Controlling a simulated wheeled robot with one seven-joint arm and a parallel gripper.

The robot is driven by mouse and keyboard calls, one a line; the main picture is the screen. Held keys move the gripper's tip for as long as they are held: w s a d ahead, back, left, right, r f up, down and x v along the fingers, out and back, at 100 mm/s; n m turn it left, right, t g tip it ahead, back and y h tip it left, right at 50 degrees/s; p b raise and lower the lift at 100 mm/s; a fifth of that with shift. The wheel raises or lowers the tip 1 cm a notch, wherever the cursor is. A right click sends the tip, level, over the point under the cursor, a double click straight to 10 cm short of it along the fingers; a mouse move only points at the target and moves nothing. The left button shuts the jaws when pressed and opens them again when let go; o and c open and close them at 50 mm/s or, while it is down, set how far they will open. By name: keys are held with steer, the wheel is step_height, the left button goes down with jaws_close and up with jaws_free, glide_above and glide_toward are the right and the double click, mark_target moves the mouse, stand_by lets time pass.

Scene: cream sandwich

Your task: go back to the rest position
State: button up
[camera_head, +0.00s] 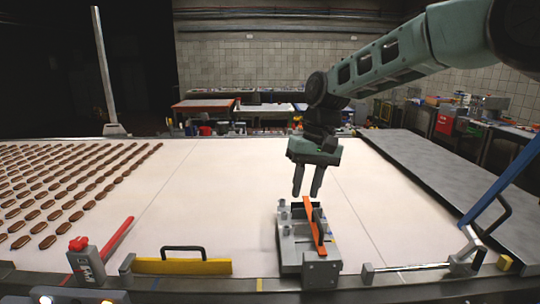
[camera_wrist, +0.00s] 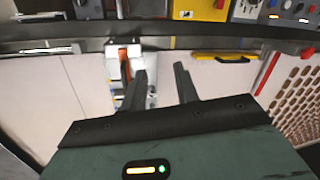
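My gripper (camera_head: 308,181) hangs fingers-down above the white conveyor belt, just behind and above a grey metal fixture (camera_head: 292,250) with an orange bar (camera_head: 314,222). Its two fingers are apart with nothing between them in the head view. In the wrist view the two dark fingers (camera_wrist: 160,90) are also spread and empty. The orange bar shows in the wrist view (camera_wrist: 124,66) beside the left finger. My fingers appear clear of the fixture.
Rows of brown sandwich biscuits (camera_head: 60,185) lie on the left of the white belt (camera_head: 210,200). A yellow guard with a black handle (camera_head: 183,266), a red bar (camera_head: 117,235) and a blue post (camera_head: 500,185) stand along the near edge.

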steer(key=s+a+f+n+b, duration=0.1)
steer(key=s+f+n, duration=0.1)
steer(key=s, duration=0.8)
steer(key=s+a+f+n+b, duration=0.1)
steer(key=s+f, duration=0.1)
steer(key=s, duration=0.8)
steer(key=s+d+f+n, duration=0.1)
steer(key=s+d+f, duration=0.1)
steer(key=s, duration=0.4)
steer(key=s+d+f+t+h+b, duration=0.1)
steer(key=s+d+f, duration=0.2)
steer(key=s, duration=0.4)
steer(key=shift+d+f+n+h, duration=0.3)
steer(key=shift+d+f+n, duration=0.1)
steer(key=shift+d, duration=0.4)
